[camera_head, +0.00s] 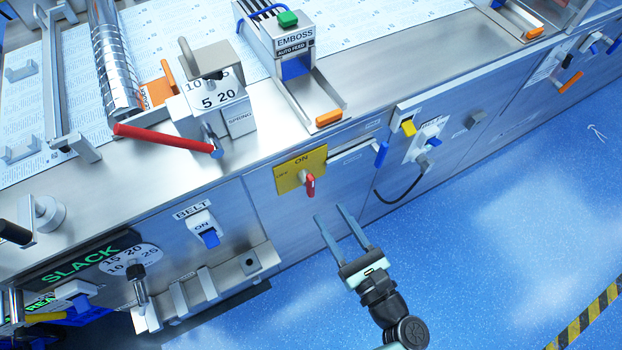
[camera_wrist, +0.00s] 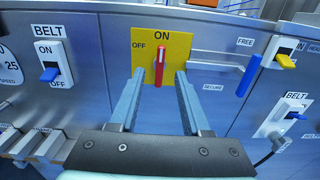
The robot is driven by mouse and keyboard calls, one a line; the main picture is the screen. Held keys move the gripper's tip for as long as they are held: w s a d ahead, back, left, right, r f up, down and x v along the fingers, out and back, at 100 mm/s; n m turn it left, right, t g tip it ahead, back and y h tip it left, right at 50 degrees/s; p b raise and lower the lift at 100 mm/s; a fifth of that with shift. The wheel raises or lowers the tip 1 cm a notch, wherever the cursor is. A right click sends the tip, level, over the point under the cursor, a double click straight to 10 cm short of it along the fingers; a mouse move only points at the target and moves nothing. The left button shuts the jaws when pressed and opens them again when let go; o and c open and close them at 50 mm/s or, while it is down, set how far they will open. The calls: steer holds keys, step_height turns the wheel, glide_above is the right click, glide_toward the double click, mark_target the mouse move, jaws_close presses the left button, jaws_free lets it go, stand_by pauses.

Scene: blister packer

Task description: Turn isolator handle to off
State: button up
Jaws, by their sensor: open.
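The isolator is a yellow plate (camera_head: 290,168) marked ON and OFF on the machine's front panel. Its red handle (camera_head: 310,185) sits on the plate. In the wrist view the red handle (camera_wrist: 159,68) stands about upright, with ON above it and OFF at the upper left of the yellow plate (camera_wrist: 178,44). My gripper (camera_head: 332,215) is open and empty in front of the panel, a little below and to the right of the handle in the head view. In the wrist view its two fingers (camera_wrist: 160,80) lie either side of the handle, apparently short of it.
A BELT switch (camera_head: 203,229) with a blue rocker is left of the isolator. A blue lever (camera_head: 381,153) and a switch with a black cable (camera_head: 405,195) are to the right. Blue floor (camera_head: 480,250) in front of the panel is clear.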

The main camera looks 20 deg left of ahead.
mark_target(313, 185)
steer(key=x, duration=0.9)
steer(key=shift+w+a, duration=0.2)
steer(key=shift+w, duration=0.05)
jaws_close()
